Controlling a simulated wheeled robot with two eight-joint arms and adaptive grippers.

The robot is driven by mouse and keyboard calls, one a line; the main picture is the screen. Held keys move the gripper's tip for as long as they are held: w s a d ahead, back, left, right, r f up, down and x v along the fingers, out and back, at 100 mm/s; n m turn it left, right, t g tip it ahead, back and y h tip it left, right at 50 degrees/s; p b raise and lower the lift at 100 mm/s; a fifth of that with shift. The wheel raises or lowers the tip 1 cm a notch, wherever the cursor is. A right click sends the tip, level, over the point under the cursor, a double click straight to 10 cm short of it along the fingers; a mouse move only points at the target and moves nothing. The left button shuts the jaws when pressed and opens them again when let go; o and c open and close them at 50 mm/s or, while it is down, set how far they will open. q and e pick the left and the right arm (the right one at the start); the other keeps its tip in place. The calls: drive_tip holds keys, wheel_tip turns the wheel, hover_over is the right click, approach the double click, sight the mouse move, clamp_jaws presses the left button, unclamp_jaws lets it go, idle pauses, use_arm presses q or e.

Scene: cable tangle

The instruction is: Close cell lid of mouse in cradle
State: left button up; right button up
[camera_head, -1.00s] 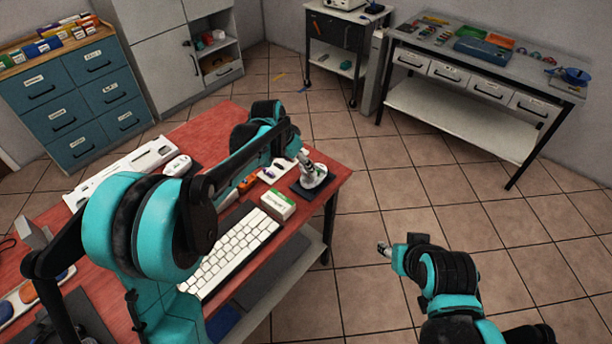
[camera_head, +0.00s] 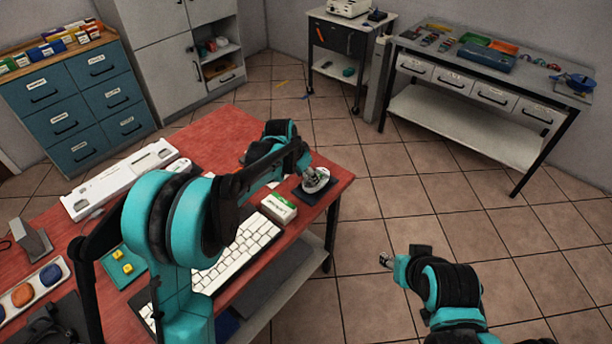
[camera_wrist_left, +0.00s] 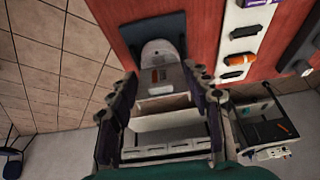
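The white mouse (camera_wrist_left: 158,50) rests in a dark cradle (camera_wrist_left: 132,35) at the edge of the red table. In the wrist view an orange and a dark strip show in its cell bay; I cannot make out the lid clearly. In the head view the cradle (camera_head: 311,195) is at the table's right corner, with the mouse (camera_head: 318,184) partly behind my gripper.
A small green-and-white box (camera_head: 278,207) and a white keyboard (camera_head: 245,255) are near the cradle. A white holder with dark and orange pieces (camera_wrist_left: 240,50) lies beside it. The tiled floor (camera_head: 420,190) right of the table is clear.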

use_arm(q)
drive_tip(key=shift+c, duration=0.7)
drive_tip(key=shift+w+d+r+g+y+p, duration=0.25)
drive_tip(key=shift+g+y+p, duration=0.2)
drive_tip(key=shift+p, duration=0.25)
drive_tip(key=shift+w+d+r+g+y+p, duration=0.1)
drive_tip(key=shift+w+d+g+y+p, duration=0.2)
drive_tip(key=shift+g+y+p, duration=0.45)
drive_tip(key=shift+w+d+g+y+p, duration=0.25)
drive_tip(key=shift+w+g+y+p, duration=0.2)
drive_tip(key=shift+g+p, duration=0.6)
drive_tip(key=shift+w+d+g+y+p, duration=0.2)
drive_tip(key=shift+w+g+y+p, duration=0.1)
drive_tip(key=shift+g+y+p, duration=0.25)
drive_tip(key=shift+f, duration=0.2)
